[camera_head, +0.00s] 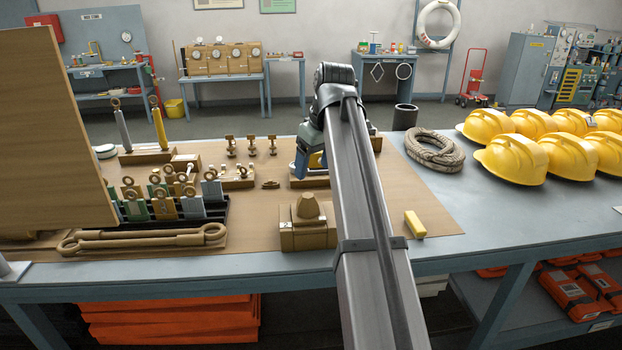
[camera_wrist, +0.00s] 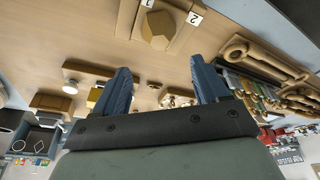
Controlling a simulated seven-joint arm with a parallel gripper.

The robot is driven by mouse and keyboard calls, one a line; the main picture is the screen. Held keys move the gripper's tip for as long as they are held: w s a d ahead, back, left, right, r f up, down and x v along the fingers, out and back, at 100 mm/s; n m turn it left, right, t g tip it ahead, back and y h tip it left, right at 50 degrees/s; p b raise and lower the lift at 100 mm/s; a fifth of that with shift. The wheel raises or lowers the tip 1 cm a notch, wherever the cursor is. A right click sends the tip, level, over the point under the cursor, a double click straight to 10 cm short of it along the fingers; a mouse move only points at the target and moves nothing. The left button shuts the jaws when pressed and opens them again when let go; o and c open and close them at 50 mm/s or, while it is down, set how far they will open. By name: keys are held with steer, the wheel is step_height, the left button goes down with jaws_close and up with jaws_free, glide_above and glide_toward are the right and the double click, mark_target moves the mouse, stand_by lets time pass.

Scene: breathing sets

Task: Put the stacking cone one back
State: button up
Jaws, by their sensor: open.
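A tan cone-shaped piece (camera_head: 308,207) stands upright on a blocky tan stand (camera_head: 292,238) near the front middle of the mat. In the wrist view the cone-shaped piece (camera_wrist: 158,27) shows at the top, and its stand (camera_wrist: 126,18) carries small number labels, one reading 2. I cannot tell whether this piece is cone one. My gripper (camera_head: 311,163) is behind the stand in the head view, partly hidden by my arm. In the wrist view my gripper (camera_wrist: 163,84) has its two blue fingers wide apart, with nothing between them.
A rack of tagged tools (camera_head: 165,207) and large wrenches (camera_head: 145,238) lie left, beside a tall wooden board (camera_head: 55,130). Small pegs (camera_head: 252,146) stand behind. A yellow block (camera_head: 414,224), rope coil (camera_head: 434,151) and yellow helmets (camera_head: 510,158) are right.

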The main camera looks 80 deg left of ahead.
steer(key=shift+v, duration=1.35)
